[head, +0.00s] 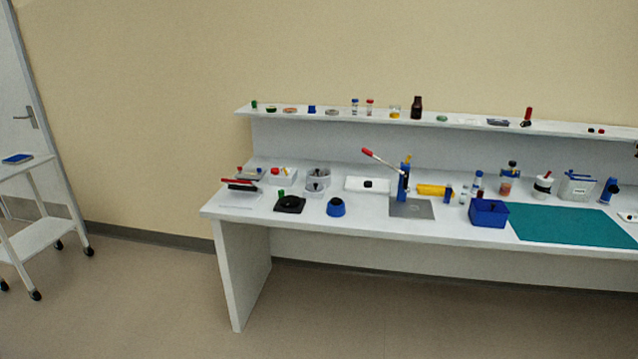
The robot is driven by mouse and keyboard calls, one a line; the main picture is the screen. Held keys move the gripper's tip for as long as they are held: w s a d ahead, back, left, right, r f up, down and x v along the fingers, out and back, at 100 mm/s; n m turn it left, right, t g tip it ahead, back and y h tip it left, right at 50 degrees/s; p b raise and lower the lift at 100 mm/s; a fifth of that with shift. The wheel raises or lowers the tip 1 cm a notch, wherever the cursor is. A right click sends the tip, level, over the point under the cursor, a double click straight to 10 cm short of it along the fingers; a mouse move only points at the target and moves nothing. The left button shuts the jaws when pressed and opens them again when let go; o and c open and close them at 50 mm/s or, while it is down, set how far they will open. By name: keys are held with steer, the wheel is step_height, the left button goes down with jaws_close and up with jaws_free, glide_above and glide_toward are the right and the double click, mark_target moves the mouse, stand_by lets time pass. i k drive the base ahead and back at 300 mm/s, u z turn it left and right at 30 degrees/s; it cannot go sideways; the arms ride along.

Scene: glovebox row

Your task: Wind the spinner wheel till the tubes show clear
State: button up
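I cannot tell for sure which thing is the spinner wheel. A low black square piece with a round black top (289,204) lies at the front left of the bench. A small blue round piece with a dark top (336,207) stands to its right. Grey round pieces with dark knobs (318,180) sit behind them. Small capped vials (478,182) stand right of the middle; their contents are too small to read. My gripper is not in view.
The long white bench (365,222) carries a blue press with a red-tipped lever (403,183), a blue bin (488,213) and a teal mat (570,225). A shelf (300,115) runs behind. A white cart (35,235) stands at left. Floor in front is clear.

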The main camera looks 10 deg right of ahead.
mark_target(311, 186)
steer(key=u, duration=0.1)
steer(key=i, duration=1)
steer(key=z, duration=0.05)
